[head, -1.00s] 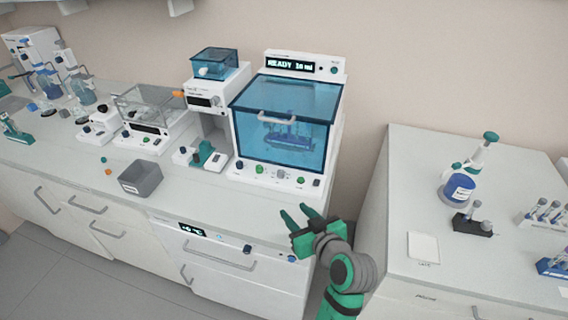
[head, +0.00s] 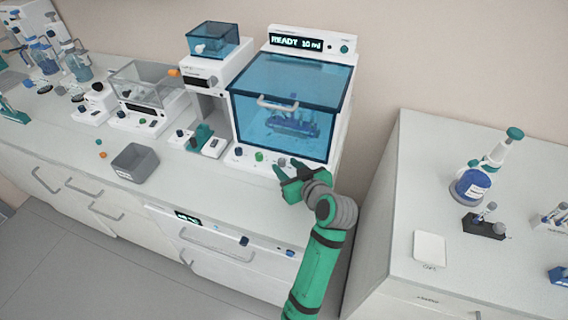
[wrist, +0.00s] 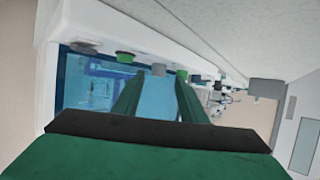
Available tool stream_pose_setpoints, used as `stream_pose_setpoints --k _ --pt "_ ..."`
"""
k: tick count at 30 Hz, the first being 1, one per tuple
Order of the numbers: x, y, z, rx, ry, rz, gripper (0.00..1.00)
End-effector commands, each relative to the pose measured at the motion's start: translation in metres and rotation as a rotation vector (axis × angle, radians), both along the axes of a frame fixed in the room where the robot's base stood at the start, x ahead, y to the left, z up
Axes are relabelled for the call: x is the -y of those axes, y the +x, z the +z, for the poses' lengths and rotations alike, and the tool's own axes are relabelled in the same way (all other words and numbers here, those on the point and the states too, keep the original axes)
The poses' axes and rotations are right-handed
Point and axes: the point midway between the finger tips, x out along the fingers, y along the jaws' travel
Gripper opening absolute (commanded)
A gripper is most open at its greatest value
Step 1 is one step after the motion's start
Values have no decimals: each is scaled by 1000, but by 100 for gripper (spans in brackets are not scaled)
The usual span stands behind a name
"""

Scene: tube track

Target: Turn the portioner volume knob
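The portioner (head: 240,128) is the white machine with a clear blue hood and a display reading "READY 10 ml". Along its front lower edge are a blue knob (head: 239,152), a green knob (head: 259,156) and a grey knob (head: 281,162); no label shows which sets volume. My gripper (head: 288,168) is open, its fingers at the front panel close to the grey knob, hiding the panel's right part. In the wrist view the two green fingers (wrist: 158,84) stand apart with nothing gripped. Knobs show beyond them, including a green one (wrist: 125,57); contact cannot be told.
A grey bin (head: 135,163) sits on the counter to the left. A small green-and-white device (head: 203,141) stands left of the portioner. A separate bench (head: 390,225) with a bottle and tube racks is at right, across a gap. The counter's front strip is clear.

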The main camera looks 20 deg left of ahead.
Motion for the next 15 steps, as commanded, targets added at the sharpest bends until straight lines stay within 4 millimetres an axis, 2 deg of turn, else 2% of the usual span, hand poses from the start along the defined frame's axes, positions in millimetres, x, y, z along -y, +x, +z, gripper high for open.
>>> stream_pose_setpoints --k 6,15 --pt "-14 16 -8 1 0 -1 38" --pt "-16 19 -10 1 0 -2 38"
